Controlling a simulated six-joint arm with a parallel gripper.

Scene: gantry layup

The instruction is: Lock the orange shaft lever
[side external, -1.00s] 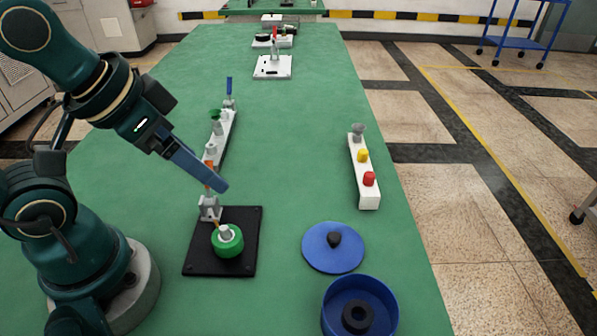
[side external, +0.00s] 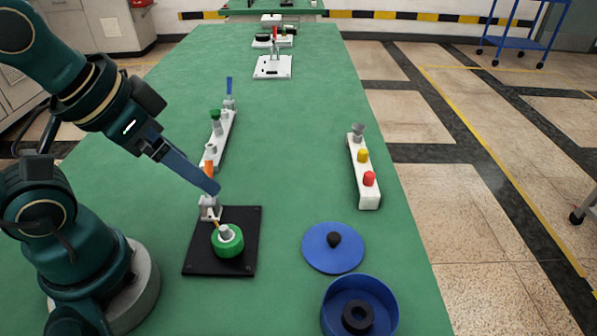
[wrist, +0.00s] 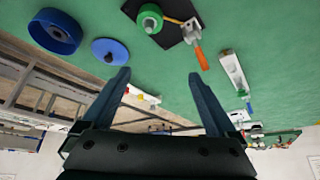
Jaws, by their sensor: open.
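The orange lever (side external: 209,169) stands up from a grey clamp bracket (side external: 209,208) at the edge of a black base plate (side external: 192,260). In the wrist view the orange lever (wrist: 199,57) lies right of centre, beyond my right-hand finger. A green wheel (side external: 228,243) with a grey shaft top sits on the plate, and a thin orange-yellow rod runs from the bracket towards it. My gripper (side external: 214,188) slants down close to the lever and partly covers it in the side view. In the wrist view my gripper (wrist: 159,76) is open, with nothing between its fingers.
A blue lid (side external: 320,255) and a blue round container (side external: 338,290) lie right of the plate. A white block (side external: 369,200) with yellow and red knobs stands at the table's right. A pale rail (side external: 222,150) with a green knob and blue lever lies behind the orange lever.

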